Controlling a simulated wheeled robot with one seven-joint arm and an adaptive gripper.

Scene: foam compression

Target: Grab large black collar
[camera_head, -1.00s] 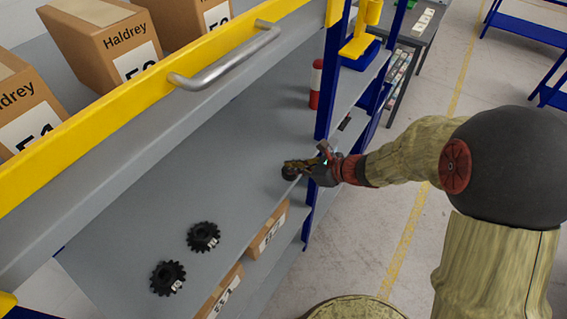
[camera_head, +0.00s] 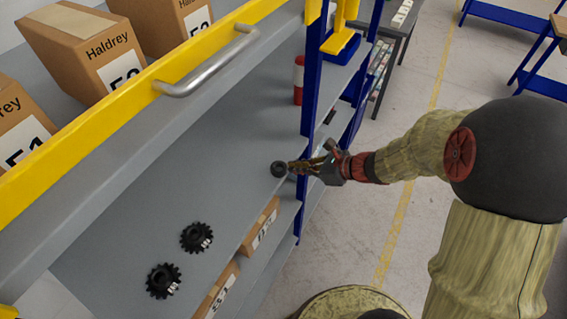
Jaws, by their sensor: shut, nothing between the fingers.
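A small black ring-shaped collar (camera_head: 279,169) lies on the grey shelf (camera_head: 195,165) near its right front edge. My gripper (camera_head: 291,167) reaches in from the right, low over the shelf edge, with its fingertips right beside the collar. Its fingers look closed together with nothing held between them. Whether the tips touch the collar I cannot tell.
Two black gears, one (camera_head: 197,237) nearer the collar and one (camera_head: 164,281) further left, lie on the same shelf. A red cylinder (camera_head: 298,82) stands at the back right by a blue post (camera_head: 312,75). Cardboard boxes (camera_head: 262,226) sit on the shelf below.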

